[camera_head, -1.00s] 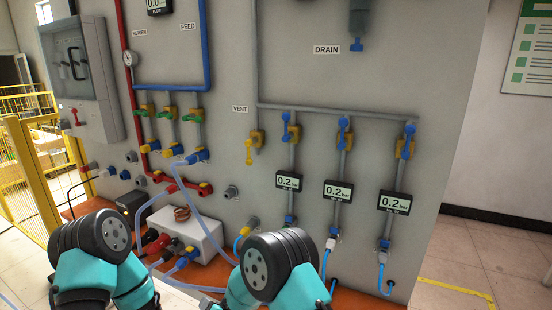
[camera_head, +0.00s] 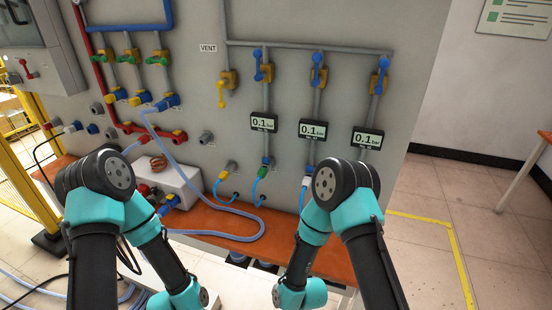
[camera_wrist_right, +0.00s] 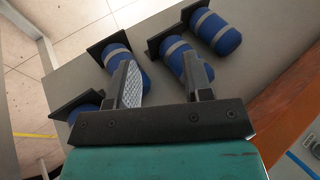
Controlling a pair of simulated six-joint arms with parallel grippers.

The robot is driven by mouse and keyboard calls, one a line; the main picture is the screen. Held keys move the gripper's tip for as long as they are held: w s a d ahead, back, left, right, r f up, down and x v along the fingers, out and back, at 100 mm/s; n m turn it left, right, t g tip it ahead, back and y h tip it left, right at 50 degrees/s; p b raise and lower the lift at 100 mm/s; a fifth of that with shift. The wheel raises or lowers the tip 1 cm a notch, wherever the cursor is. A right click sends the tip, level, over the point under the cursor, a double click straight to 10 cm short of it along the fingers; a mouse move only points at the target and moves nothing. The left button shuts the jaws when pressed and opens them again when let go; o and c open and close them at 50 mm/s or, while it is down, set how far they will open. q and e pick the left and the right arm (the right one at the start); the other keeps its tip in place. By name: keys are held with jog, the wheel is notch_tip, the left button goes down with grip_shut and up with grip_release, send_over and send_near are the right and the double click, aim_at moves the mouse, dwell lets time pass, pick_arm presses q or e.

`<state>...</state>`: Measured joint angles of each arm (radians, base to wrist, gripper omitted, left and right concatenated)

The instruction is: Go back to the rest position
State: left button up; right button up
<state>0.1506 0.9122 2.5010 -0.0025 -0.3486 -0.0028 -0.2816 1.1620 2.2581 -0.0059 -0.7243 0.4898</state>
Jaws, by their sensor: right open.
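In the right wrist view my right gripper (camera_wrist_right: 160,62) is open, with a clear gap between its two fingers and nothing held. Blue cylinders with grey bands (camera_wrist_right: 228,38) lie beyond and around the fingers, each with a dark plate at one end. I cannot tell whether the fingers touch any of them. In the head view both my arms stand bent in front of the panel, forearms pointing down. Neither gripper shows there; the left gripper is out of view.
The grey panel carries pipes, valves and several displays (camera_head: 312,129) reading 0.1 bar. A white box (camera_head: 178,185) and pale blue hoses (camera_head: 245,236) lie on the orange ledge (camera_head: 215,222) behind my arms. Open floor (camera_head: 425,265) lies to the right.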

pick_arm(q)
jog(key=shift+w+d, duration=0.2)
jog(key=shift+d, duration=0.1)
pick_arm(e)
jog(key=s+d+r+g, duration=0.1)
jog(key=s+d+g, duration=0.1)
jog(key=s+d, duration=0.4)
jog(key=s+d+r+n+g+h, duration=0.1)
jog(key=s+d, duration=0.6)
jog(key=d, duration=0.7)
jog(key=shift+d+g, duration=0.35)
jog(key=shift+g, duration=0.25)
